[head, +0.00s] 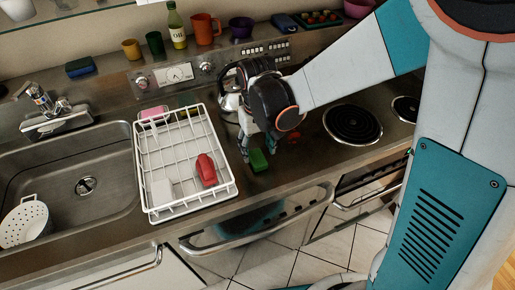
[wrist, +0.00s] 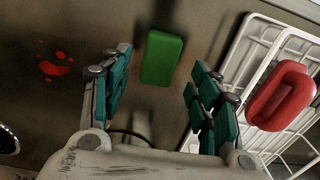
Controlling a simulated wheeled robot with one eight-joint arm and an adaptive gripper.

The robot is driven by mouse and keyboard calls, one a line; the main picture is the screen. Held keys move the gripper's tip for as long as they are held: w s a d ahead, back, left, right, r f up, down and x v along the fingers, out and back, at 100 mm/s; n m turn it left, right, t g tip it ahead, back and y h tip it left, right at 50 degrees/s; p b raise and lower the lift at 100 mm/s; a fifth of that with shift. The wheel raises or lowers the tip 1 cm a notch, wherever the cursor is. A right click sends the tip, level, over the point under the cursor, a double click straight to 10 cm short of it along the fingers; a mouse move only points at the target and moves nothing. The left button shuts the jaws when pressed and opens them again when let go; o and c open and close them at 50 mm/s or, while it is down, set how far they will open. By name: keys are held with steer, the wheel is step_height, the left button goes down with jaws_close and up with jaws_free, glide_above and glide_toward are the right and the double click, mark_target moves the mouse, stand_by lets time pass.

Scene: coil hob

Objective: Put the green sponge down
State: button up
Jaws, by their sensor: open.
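The green sponge (head: 258,160) lies on the steel counter, just right of the white dish rack. In the wrist view the sponge (wrist: 162,58) shows as a flat green block, beyond and between the fingertips. My gripper (head: 258,147) is over the counter at the sponge, with its fingers pointing down. The wrist view shows my gripper (wrist: 160,70) open, its teal fingers apart on either side, with nothing held between them. The sponge appears clear of both fingers there.
The white dish rack (head: 147,190) holds a red item (head: 207,170) close to my gripper. A kettle (head: 229,103) stands behind it. Red spots (wrist: 54,68) mark the counter. A coil burner (head: 353,124) is at right, and the sink (head: 75,205) at left.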

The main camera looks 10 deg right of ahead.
mark_target(258, 157)
step_height(258, 157, up, 8)
steer(key=p, duration=0.4)
steer(key=shift+f+p, duration=0.15)
steer(key=shift+p, duration=0.15)
